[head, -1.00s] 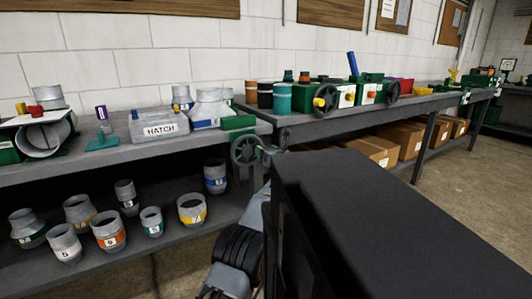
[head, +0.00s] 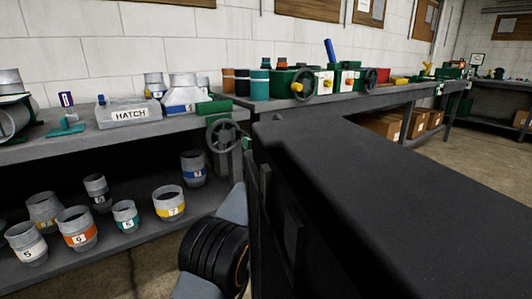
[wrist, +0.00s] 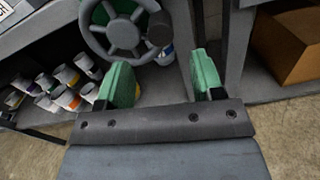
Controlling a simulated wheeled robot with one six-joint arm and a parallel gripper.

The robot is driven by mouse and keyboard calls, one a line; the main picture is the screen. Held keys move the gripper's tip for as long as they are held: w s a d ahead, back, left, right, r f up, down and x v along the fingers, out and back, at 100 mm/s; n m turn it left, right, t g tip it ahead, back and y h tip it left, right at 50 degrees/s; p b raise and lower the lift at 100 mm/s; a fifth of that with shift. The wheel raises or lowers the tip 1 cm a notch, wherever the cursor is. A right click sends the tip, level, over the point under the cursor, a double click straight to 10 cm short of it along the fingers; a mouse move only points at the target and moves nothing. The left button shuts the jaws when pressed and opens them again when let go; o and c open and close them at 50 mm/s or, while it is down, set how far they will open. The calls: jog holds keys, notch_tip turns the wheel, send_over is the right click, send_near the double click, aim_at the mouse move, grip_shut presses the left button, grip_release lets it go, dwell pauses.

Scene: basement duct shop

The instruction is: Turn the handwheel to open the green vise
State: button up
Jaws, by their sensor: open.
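The green vise (head: 214,106) sits at the right end of the left bench. Its grey spoked handwheel (head: 222,135) hangs in front of the bench edge, just left of my dark arm. In the wrist view the handwheel (wrist: 111,45) is at the top, with a dark crank handle (wrist: 159,28) on its right side. My gripper (wrist: 160,78) is open, with two green fingers spread wide and nothing between them. The fingertips point toward the handwheel and appear apart from it, below and right of its hub. In the head view my arm hides most of the gripper.
A HATCH block (head: 130,114) and duct fittings stand left of the vise. Numbered collars, such as the orange-banded one (head: 77,236), fill the lower shelf. Another handwheel machine (head: 302,86) is on the right bench. A cardboard box (wrist: 287,45) lies under the bench.

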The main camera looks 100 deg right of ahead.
jog(key=shift+v, duration=2.2)
